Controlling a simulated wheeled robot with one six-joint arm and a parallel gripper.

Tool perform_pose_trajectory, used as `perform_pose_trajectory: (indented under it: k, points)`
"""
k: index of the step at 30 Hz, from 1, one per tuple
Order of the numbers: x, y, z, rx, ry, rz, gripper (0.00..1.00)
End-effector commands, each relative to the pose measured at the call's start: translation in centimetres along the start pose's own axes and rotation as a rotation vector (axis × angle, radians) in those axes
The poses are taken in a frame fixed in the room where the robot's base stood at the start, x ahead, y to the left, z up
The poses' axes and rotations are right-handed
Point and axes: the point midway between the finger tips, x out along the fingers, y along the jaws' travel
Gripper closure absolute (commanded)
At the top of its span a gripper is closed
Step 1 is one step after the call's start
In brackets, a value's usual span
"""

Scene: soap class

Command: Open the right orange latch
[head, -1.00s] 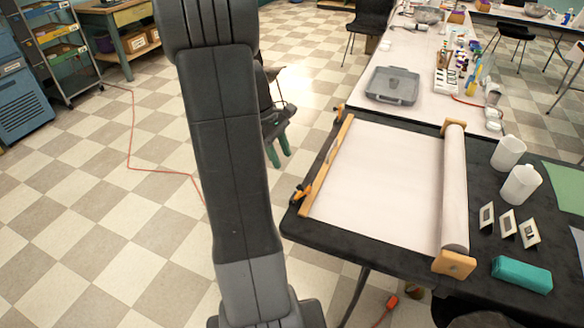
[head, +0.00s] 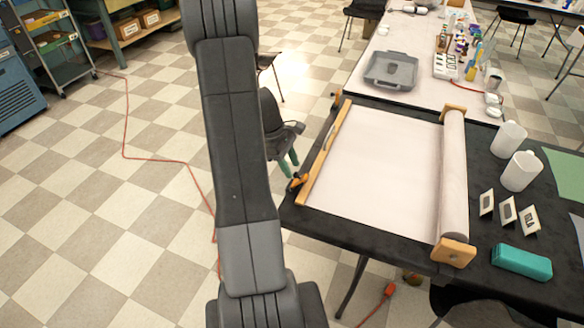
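A wooden bar (head: 325,150) lies along the left edge of a white sheet on the black table. A small orange latch (head: 297,183) with dark parts sits at the bar's near end, at the table's left edge. A smaller dark fitting (head: 336,99) shows at the far end; its details are too small to tell. My gripper (head: 288,163) has green fingertips and points down, just left of and above the near orange latch in the picture. A gap shows between its fingers and nothing is seen between them. My own arm hides part of it.
A white roll (head: 453,180) with wooden ends lies along the sheet's right side. The floor left of the table is mostly clear.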

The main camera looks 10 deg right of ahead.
Motion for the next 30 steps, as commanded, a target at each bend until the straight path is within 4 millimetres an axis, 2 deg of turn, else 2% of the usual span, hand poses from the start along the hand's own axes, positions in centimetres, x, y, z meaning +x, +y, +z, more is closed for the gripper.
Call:
perform_pose_trajectory:
  k: [6,14,20,30]
  points:
    - [1.5,0.0,0.0,0.001,0.001,0.001,0.61]
    - [1.6,0.0,0.0,0.001,0.001,0.001,0.61]
    - [1.6,0.0,0.0,0.001,0.001,0.001,0.98]
    - [1.5,0.0,-0.3,-0.002,-0.033,0.001,1.0]
